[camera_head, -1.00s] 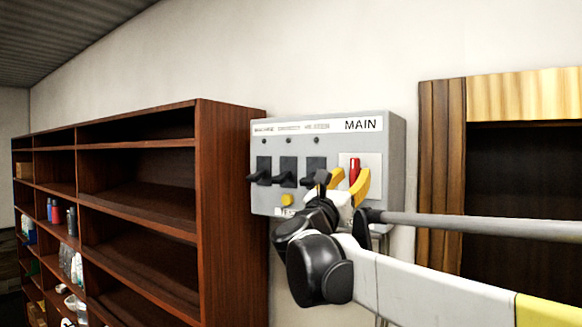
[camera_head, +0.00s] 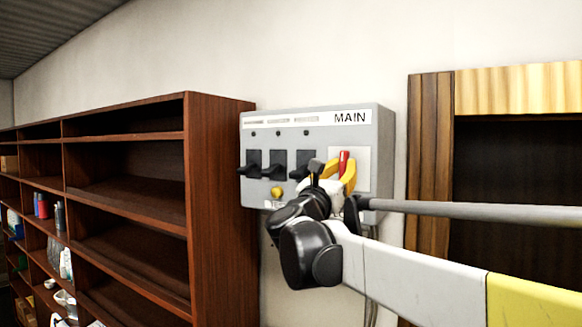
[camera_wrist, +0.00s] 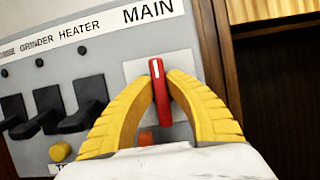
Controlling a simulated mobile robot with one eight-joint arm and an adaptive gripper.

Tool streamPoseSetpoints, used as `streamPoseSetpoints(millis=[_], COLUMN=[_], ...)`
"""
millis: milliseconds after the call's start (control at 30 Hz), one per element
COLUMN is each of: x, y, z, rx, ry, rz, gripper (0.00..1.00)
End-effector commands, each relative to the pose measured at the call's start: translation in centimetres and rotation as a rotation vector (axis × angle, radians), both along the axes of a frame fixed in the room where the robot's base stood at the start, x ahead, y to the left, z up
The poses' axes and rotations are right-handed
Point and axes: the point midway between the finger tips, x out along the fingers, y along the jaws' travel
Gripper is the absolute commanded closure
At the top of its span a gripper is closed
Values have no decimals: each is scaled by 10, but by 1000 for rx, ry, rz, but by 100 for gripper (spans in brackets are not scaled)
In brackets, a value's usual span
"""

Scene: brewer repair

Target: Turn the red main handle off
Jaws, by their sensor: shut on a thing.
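The red main handle (camera_head: 343,161) is on the right side of a grey switch box, below the MAIN label (camera_head: 350,118). In the wrist view the red handle (camera_wrist: 160,92) stands nearly upright on a pale plate. My gripper (camera_head: 342,172) has yellow fingers, and in the wrist view the gripper (camera_wrist: 162,82) has one fingertip on each side of the handle, shut on it.
The grey switch box (camera_head: 232,122) hangs on a pale wall and has several black switches (camera_head: 253,163) and a yellow button (camera_head: 277,192). A brown shelf (camera_head: 215,190) stands at left. A wooden frame (camera_head: 430,150) around a dark opening is at right.

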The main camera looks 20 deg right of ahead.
Motion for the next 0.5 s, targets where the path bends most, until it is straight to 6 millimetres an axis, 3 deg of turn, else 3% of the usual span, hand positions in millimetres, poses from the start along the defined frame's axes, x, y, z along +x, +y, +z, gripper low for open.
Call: streamPoseSetpoints(millis=[500], x=[-1], y=[-1], z=[0], rx=[201], ry=[-261], rz=[0], gripper=[100])
